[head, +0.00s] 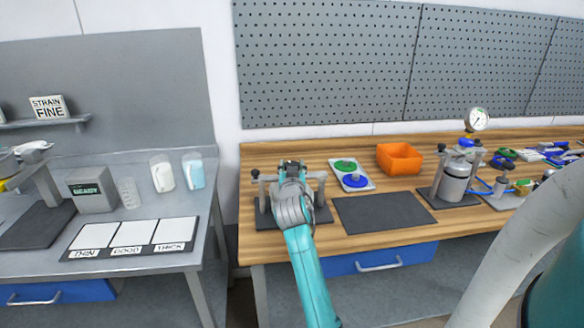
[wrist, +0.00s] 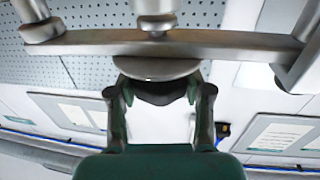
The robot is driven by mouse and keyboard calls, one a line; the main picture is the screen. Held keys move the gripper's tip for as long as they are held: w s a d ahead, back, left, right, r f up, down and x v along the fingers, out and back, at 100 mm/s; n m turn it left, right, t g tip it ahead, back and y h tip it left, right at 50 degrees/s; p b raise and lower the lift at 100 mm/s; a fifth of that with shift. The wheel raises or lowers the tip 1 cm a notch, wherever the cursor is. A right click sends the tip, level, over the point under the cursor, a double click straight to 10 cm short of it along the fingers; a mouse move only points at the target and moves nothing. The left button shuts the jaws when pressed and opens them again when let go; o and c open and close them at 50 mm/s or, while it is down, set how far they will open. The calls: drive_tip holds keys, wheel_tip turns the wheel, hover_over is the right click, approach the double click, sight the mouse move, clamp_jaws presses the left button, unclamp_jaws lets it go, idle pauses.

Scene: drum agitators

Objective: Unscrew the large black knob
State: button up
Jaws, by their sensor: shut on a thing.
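My gripper (wrist: 158,92) is around a dark knob (wrist: 156,98) in the wrist view, one finger on each side, and is shut on it. The knob sits against a round metal disc (wrist: 156,69) on a long metal bar (wrist: 90,42). In the head view my arm covers most of this stand, and I cannot make out the gripped knob clearly. A small black knob (head: 255,174) shows at the left end of the stand. The stand's dark base (head: 324,215) lies on the wooden bench (head: 265,239).
A dark mat (head: 385,212) lies right of the stand. Behind it are a white tray (head: 366,184) with green and blue discs and an orange bin (head: 399,159). A metal vessel with a gauge (head: 477,120) stands further right. A grey bench (head: 190,262) is at left.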

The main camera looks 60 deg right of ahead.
drive_tip(key=n+t+y, duration=0.4)
drive_tip(key=t+y, duration=0.1)
drive_tip(key=shift+s+d+f+n, duration=0.1)
drive_tip(key=shift+d+n, duration=0.05)
drive_tip(key=shift+n, duration=0.25)
drive_tip(key=shift+n+t+y, duration=0.9)
drive_tip(key=shift+n+y, duration=0.1)
drive_tip(key=shift+y, duration=0.4)
drive_tip(key=shift+f+y, duration=0.15)
drive_tip(key=shift+y, duration=0.15)
drive_tip(key=o, duration=1.2)
drive_tip(key=v, duration=1.2)
